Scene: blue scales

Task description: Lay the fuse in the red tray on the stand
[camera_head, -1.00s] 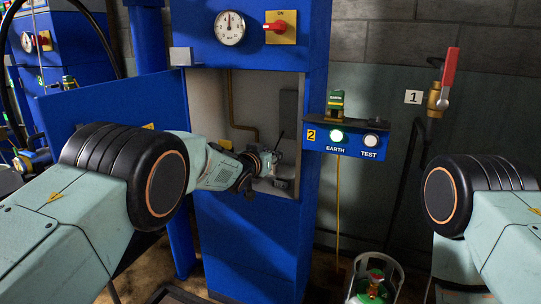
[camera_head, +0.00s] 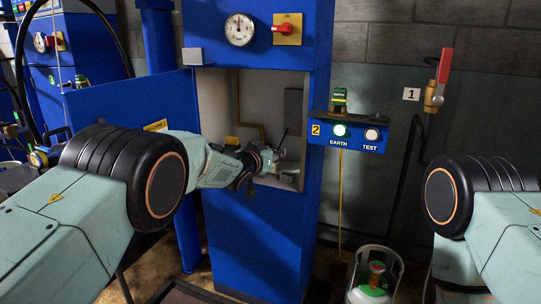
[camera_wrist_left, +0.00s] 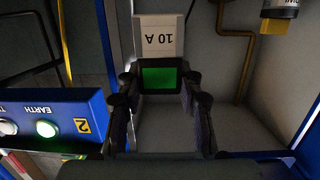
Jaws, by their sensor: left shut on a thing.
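My left gripper (camera_head: 268,160) reaches into the open bay of the blue cabinet (camera_head: 252,240). In the left wrist view, its two dark fingers (camera_wrist_left: 160,90) are shut on a small block with a green face and dark frame, which I take for the fuse (camera_wrist_left: 158,78). A pale plate reading "10 A" (camera_wrist_left: 158,38) appears upside down just past the block; I cannot tell whether it is joined to it. In the head view the arm mostly hides the block. I see no red tray. My right gripper is out of view.
A blue panel with EARTH and TEST lamps (camera_head: 350,133) sticks out right of the bay, with a small green device (camera_head: 339,99) on top. A blue door (camera_head: 125,105) stands open at left. A gas bottle (camera_head: 374,280) stands on the floor.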

